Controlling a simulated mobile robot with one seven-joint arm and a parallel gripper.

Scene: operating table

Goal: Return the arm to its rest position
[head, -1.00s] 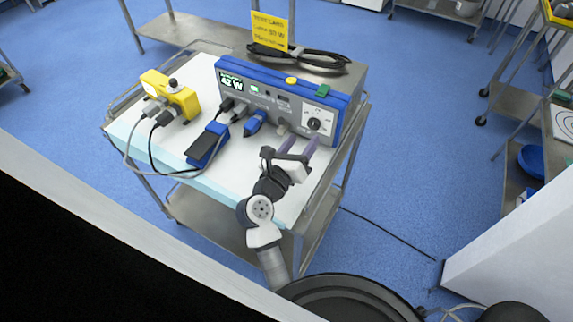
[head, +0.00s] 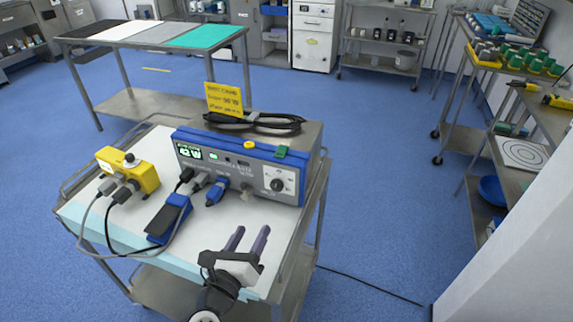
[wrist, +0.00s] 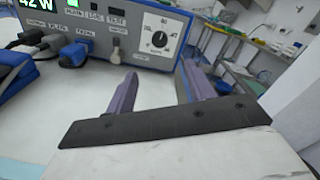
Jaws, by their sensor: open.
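My gripper (head: 246,240) is at the front right of the cart top in the head view, its two purple fingers apart and nothing between them. In the wrist view the fingers (wrist: 160,92) also stand apart and empty, pointing toward the front of the blue and grey unit (head: 240,172). A gap shows between the fingers and the unit. The unit's dial (wrist: 160,37) and sockets face my gripper. The lower part of my arm is cut off by the bottom edge of the head view.
The cart (head: 92,222) also holds a yellow box (head: 143,172), a blue and black pedal (head: 168,218) and cables. A yellow note (head: 223,98) stands behind the unit. A white cabinet side (head: 505,262) is at the right.

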